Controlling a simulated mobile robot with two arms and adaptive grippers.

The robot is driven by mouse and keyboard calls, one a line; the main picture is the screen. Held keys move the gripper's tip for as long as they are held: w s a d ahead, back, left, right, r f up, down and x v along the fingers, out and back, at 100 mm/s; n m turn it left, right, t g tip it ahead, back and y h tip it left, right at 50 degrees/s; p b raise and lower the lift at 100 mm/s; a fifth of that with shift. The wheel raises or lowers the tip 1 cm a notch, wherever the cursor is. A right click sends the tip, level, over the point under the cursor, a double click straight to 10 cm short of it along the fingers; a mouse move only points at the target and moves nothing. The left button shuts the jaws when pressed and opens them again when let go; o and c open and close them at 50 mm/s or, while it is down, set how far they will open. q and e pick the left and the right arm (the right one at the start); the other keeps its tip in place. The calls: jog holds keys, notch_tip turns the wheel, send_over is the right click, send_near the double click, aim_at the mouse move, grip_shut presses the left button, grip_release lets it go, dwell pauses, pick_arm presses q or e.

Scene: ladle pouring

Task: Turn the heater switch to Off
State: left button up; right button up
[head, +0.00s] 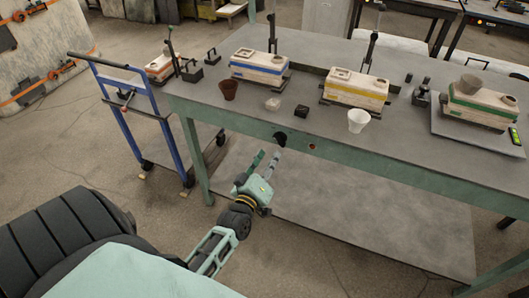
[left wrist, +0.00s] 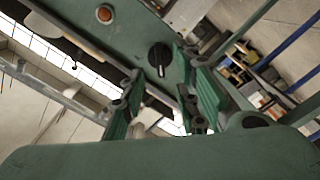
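The heater switch is a black knob (head: 280,138) on the green front edge of the table. It also shows in the left wrist view as a round black knob (left wrist: 159,55) with a light mark on its lower part. No on or off lettering is readable. My left gripper (head: 267,158) is open and empty, just below and in front of the knob. In the left wrist view its two fingers (left wrist: 166,98) are spread, with the knob beyond and between their tips, seemingly apart from them. My right gripper is not in view.
An orange round light (left wrist: 104,14) sits beside the knob, also on the table front (head: 311,146). On the tabletop (head: 320,130) stand a brown cup (head: 229,90), a white cup (head: 358,120) and several labelled moulds. A blue trolley (head: 150,110) stands at the left.

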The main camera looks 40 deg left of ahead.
pick_arm(q)
jog(key=shift+v, duration=2.4)
jog(key=shift+w, duration=0.1)
jog(key=s+d+f+m+g+h, duration=0.1)
jog(key=s+d+f+m+g, duration=0.2)
jog(key=f, duration=0.7)
jog(key=s+d+f+m+g+h, duration=0.25)
jog(key=s+f, duration=0.25)
jog(key=f, duration=0.4)
jog(key=s+d+f+m+g+h, duration=0.15)
jog(key=s+d+f, duration=0.3)
jog(key=f, duration=0.55)
jog(key=s+f+m+g, duration=0.2)
jog(key=s+f, duration=0.3)
jog(key=s, duration=0.4)
jog(key=s+f+m+g, duration=0.3)
jog(key=s+f+g, duration=0.1)
jog(key=s, duration=0.6)
jog(key=s+d+f+m+g, duration=0.1)
jog(key=s+f+m+g, duration=0.1)
jog(key=s+f, duration=0.4)
jog(key=s+g, duration=0.1)
jog(key=s, duration=0.3)
jog(key=shift+f+y, duration=0.3)
jog(key=shift+f, duration=0.1)
